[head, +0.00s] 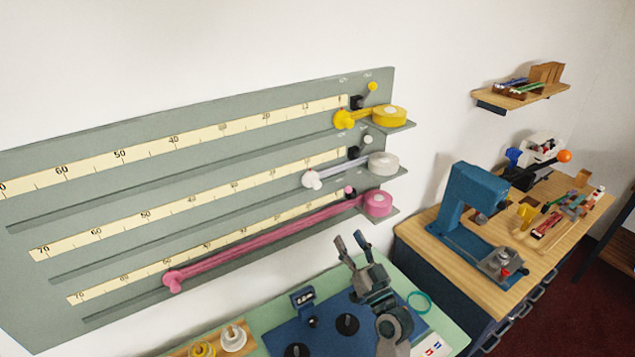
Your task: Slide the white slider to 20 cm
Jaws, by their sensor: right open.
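The white slider (312,180) sits on the middle rail of the grey wall board (215,118), near the right end of its scale (190,199). Its exact reading is too small to tell. A pale strip (345,169) runs from it to the white roll (384,163) at the right. My right gripper (350,241) is open and empty, fingers pointing up, below and right of the white slider and apart from it. My left gripper is not in view.
The yellow slider (344,118) is on the rail above. The pink slider (173,280) is far left on the rail below, its pink strip (265,239) stretched along it. A blue mat (325,335) with dark discs lies below. A blue press (478,200) stands on the right bench.

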